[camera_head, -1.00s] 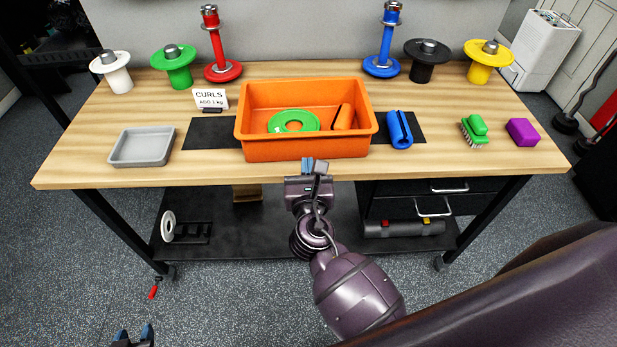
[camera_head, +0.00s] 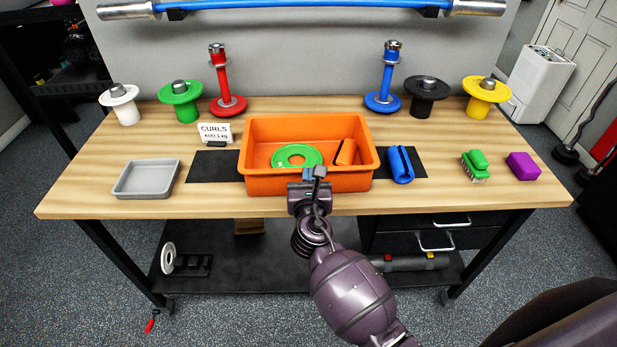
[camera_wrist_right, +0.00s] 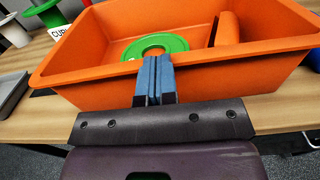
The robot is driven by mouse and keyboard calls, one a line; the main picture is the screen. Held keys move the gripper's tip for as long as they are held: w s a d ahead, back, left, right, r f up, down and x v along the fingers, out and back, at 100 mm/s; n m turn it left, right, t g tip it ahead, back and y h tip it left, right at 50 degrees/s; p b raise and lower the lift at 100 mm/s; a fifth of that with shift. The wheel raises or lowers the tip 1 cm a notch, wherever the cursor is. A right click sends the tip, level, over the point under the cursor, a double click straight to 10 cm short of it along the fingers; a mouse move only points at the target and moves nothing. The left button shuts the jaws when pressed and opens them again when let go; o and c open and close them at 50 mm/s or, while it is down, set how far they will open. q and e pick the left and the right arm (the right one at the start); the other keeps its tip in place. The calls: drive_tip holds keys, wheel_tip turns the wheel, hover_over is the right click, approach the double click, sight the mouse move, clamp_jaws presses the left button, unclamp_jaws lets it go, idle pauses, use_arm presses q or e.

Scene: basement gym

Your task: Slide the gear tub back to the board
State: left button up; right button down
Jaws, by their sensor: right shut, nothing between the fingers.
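The orange gear tub (camera_head: 265,185) stands on the wooden table, over a dark mat, and holds a green plate (camera_head: 284,163) and an orange clip-like piece (camera_head: 346,152). A grey upright panel (camera_head: 310,60) rises behind the table; bare tabletop and two posts lie between it and the tub. My right gripper (camera_head: 314,174) is shut and empty at the tub's front wall, right of its middle. In the right wrist view its blue fingertips (camera_wrist_right: 154,62) overlap the tub's front wall and reach its rim (camera_wrist_right: 100,78); I cannot tell whether they touch. My left gripper is out of view.
A red post (camera_head: 222,80) and a blue post (camera_head: 387,78) stand behind the tub. A grey tray (camera_head: 147,190) and a "CURLS" card (camera_head: 215,133) are at left. A blue clip (camera_head: 400,165), green brush (camera_head: 474,165) and purple block (camera_head: 523,166) are at right.

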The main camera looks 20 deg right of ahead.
drive_tip(key=b, duration=0.2)
approach(306, 119)
drive_tip(key=b+x, duration=0.5)
drive_tip(key=x, duration=0.6)
drive_tip(key=shift+w+f, duration=0.1)
drive_tip(key=shift+w, duration=0.3)
drive_tip(key=shift+w+d, duration=0.15)
drive_tip(key=shift+w, duration=0.2)
drive_tip(key=shift+w+d, duration=0.1)
drive_tip(key=shift+w, duration=0.2)
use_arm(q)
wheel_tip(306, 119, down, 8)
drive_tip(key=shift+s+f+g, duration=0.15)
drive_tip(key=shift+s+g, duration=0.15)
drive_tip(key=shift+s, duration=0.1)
use_arm(e)
drive_tip(key=shift+r, duration=0.25)
drive_tip(key=shift+s, duration=0.1)
